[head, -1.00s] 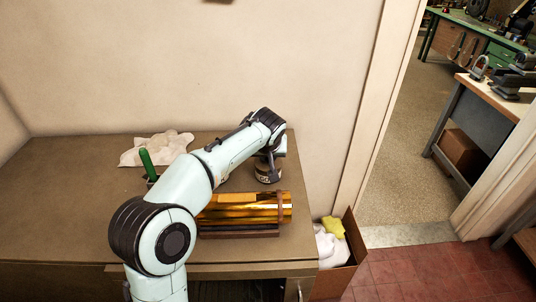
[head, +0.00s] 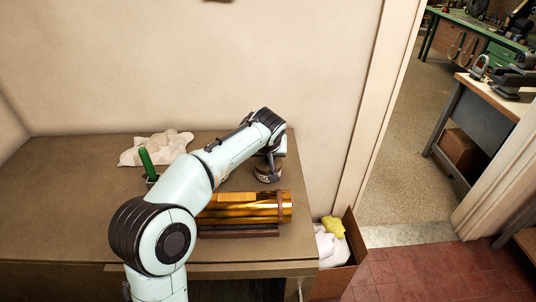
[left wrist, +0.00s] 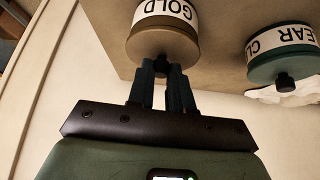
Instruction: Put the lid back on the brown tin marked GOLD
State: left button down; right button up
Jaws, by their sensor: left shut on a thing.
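The brown tin marked GOLD (head: 267,175) stands on the wooden bench near its back right end. In the left wrist view the tin's label (left wrist: 168,12) shows upside down, with the brown lid (left wrist: 162,44) against the tin and no clear gap between them. My left gripper (left wrist: 162,68) is shut on the lid's dark knob, its fingers pointing at the tin. In the head view my left gripper (head: 271,160) is above the tin, and the wrist partly hides the lid. My right gripper is not in view.
A green tin marked CLEAR (left wrist: 283,66) with a dark knob stands beside the brown one. Shiny brass tubes (head: 245,207) lie on a rack in front. A crumpled cloth (head: 150,149) and a green handle (head: 147,163) are left. A box with rags (head: 347,265) stands beside the bench.

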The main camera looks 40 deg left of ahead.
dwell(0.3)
pick_arm(q)
jog(key=shift+c, duration=2.4)
grip_release()
jog(key=shift+r, duration=0.1)
jog(key=shift+r+p, duration=1.2)
jog(key=shift+r, duration=1)
jog(key=shift+r+p, duration=0.65)
jog(key=shift+r, duration=0.6)
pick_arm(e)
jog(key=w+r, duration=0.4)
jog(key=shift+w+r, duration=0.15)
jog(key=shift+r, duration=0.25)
pick_arm(q)
jog(key=shift+f, duration=0.1)
grip_shut()
